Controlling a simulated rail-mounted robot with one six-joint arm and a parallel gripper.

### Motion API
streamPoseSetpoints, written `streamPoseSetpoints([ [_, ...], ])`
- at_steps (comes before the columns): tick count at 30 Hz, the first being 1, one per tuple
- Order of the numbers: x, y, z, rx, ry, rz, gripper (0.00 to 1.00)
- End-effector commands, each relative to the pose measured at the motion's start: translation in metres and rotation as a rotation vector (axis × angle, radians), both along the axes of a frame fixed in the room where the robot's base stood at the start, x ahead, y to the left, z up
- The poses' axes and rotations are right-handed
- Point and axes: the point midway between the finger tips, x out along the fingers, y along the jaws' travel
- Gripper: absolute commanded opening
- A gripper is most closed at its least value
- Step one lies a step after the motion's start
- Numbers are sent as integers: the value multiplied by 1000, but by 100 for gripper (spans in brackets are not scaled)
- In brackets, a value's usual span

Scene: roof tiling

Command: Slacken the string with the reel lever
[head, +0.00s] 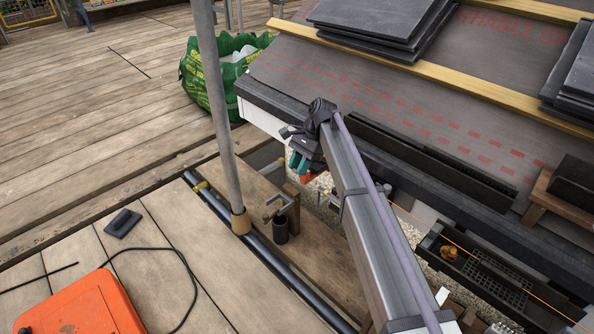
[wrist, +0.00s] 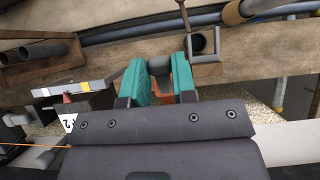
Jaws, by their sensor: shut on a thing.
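My gripper (head: 301,162) is at the roof's lower left corner, its teal fingers pointing down. In the wrist view my gripper (wrist: 162,72) is shut on a small part between the teal pads, taken to be the reel lever. An orange piece, seemingly of the reel (head: 306,177), shows just under the fingers; it also shows between the pads in the wrist view (wrist: 180,76). The fingers hide most of it. The orange string (head: 480,264) runs along the eave toward the lower right; a short stretch shows at the left of the wrist view (wrist: 32,146).
A scaffold pole (head: 216,110) and a post with a metal clamp (head: 281,210) stand left of my gripper. Slate stacks (head: 385,25) lie on the roof. A black gutter tray (head: 490,285) lies lower right. A green bag (head: 205,85) stands behind the pole. The deck at upper left is mostly clear.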

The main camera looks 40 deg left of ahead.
Motion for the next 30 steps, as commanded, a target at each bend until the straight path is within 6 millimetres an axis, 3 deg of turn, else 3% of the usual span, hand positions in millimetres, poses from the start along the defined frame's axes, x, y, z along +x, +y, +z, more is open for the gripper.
streamPoseSetpoints([
  [12,7,-1,3,35,183,-6,2],
  [27,8,-1,5,40,203,-7,2],
  [28,8,-1,5,40,203,-7,27],
  [30,8,-1,5,40,203,-7,34],
])
